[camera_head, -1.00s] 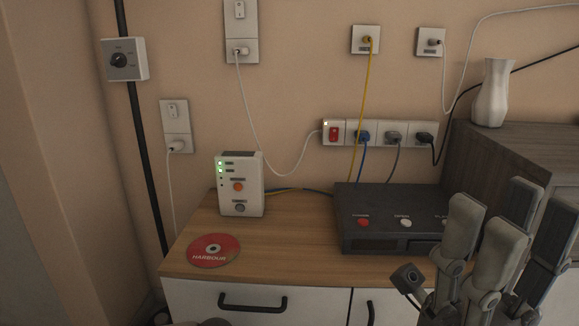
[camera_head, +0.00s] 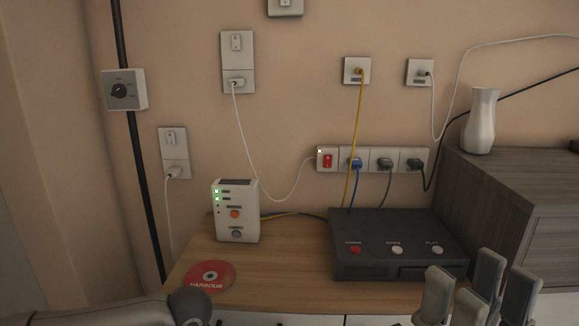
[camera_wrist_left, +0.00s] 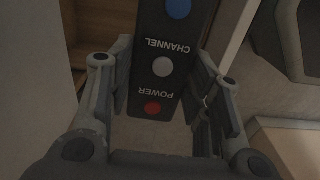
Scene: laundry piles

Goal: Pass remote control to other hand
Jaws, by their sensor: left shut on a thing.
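The remote control (camera_wrist_left: 166,85) is a dark bar with a red POWER button, a white button with the word CHANNEL beside it and a blue button. Its lettering is upside down in the left wrist view, and its far end runs out of the top of that view. My left gripper (camera_wrist_left: 163,98) is shut on it, with fingers along both sides. In the head view only part of my left arm shows at the lower left; the remote is not seen there. My right gripper (camera_head: 478,286) is at the lower right, fingers up and apart, with nothing visible between them.
A wooden-topped cabinet (camera_head: 290,290) carries a white box with green lights (camera_head: 235,212), a red HARBOUR disc (camera_head: 209,276) and a black player (camera_head: 395,247). A white vase (camera_head: 480,122) stands on a grey cabinet (camera_head: 500,185) at right. Cables hang from wall sockets.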

